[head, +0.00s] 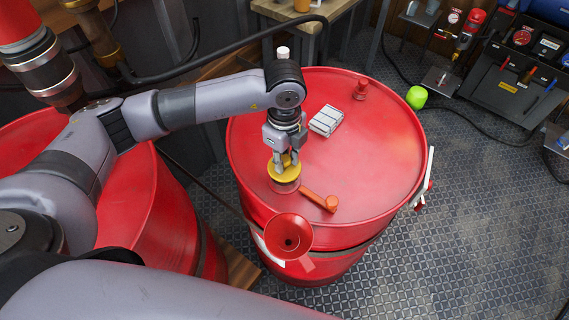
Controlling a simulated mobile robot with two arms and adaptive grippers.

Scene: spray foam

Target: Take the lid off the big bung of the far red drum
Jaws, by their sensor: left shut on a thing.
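The far red drum (370,165) stands upright with its round top in full view. My left gripper (286,161) points down over the near left part of that top. It is shut on a yellow lid (284,174). The big bung (284,187), a reddish ring, shows directly below the lid; I cannot tell whether the two touch. My right gripper is out of view.
On the drum top lie an orange-red tool (320,201), a pale ribbed block (326,121) and a small red fitting (360,89). A red funnel (289,236) is at the near rim. Another red drum (140,215) stands left. The right side of the top is clear.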

